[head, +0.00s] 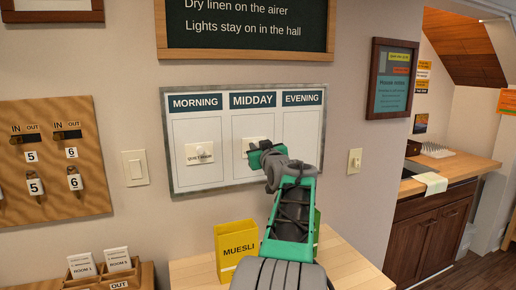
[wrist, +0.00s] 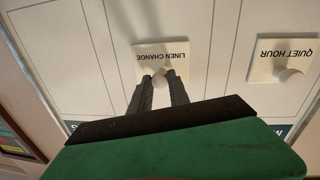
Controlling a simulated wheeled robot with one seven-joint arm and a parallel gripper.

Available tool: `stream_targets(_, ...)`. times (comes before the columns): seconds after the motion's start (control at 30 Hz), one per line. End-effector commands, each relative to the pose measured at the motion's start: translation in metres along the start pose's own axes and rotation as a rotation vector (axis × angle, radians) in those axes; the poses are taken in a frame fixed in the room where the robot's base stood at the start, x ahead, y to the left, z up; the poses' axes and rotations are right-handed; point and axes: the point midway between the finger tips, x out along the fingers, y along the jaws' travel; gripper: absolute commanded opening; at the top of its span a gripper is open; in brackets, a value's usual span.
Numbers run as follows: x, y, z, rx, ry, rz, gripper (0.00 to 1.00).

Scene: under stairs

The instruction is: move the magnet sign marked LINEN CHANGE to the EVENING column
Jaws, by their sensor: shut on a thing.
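The white magnet sign marked LINEN CHANGE (wrist: 149,61) shows upside down in the wrist view, in front of the board's MIDDAY column. In the head view (head: 245,143) my gripper partly covers it. My gripper (wrist: 161,79) is shut on the sign's round knob. The sign looks flat against the board; I cannot tell whether a gap exists. The EVENING column (head: 301,131), right of MIDDAY in the head view, shows no sign in its visible part; my gripper and arm hide little of it.
The QUIET HOUR sign (head: 199,154) is in the MORNING column. A yellow MUESLI box (head: 237,250) stands on the wooden surface (head: 345,265) below the board. A chalkboard (head: 245,30) hangs above, and a light switch (head: 355,160) is right of the board.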

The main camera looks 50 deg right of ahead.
Motion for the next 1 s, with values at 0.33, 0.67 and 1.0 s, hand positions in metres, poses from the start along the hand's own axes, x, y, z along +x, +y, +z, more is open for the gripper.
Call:
stream_targets(0.33,-0.003,0.0,0.002,0.0,-0.001,0.0,0.0)
stream_targets(0.67,-0.018,0.002,0.002,0.001,0.001,0.0,0.0)
stream_targets(1.0,-0.034,0.004,0.003,0.0,0.001,0.0,0.0)
